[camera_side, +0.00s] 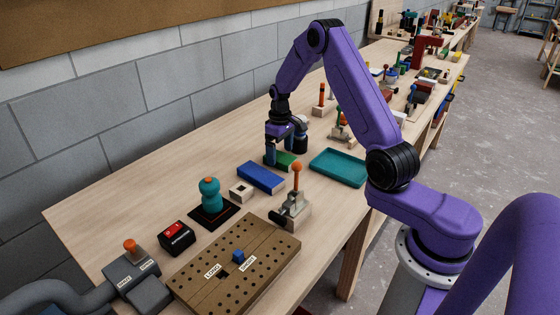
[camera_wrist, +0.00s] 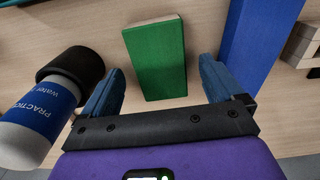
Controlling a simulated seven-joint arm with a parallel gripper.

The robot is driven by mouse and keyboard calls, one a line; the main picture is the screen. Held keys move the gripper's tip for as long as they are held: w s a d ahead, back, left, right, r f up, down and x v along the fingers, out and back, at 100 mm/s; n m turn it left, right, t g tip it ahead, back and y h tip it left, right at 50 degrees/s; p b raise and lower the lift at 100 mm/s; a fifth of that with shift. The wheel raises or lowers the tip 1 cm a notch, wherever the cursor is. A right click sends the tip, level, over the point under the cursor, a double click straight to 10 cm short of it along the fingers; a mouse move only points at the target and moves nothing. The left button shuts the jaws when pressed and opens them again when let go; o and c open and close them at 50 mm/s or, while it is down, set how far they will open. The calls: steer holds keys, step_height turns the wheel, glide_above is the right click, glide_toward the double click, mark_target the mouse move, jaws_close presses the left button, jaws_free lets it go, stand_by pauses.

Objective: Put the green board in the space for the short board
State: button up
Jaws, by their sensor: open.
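The green board (camera_wrist: 155,58) lies flat on the table, between the two fingers of my open gripper (camera_wrist: 160,85) in the wrist view. Neither finger touches it there; a gap shows on each side. In the side view the green board (camera_side: 284,159) is partly hidden by my gripper (camera_side: 278,158). A longer blue board (camera_side: 261,177) lies beside it and also shows in the wrist view (camera_wrist: 262,45). A brown pegboard (camera_side: 235,268) at the front carries labels, one reading LONG (camera_side: 212,271) and one reading SHORT (camera_side: 247,263), with a small blue block (camera_side: 238,256) near them.
A teal tray (camera_side: 339,167) lies to the right.

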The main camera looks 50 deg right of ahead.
steer(key=shift+f, duration=1.15)
steer(key=c, duration=1.3)
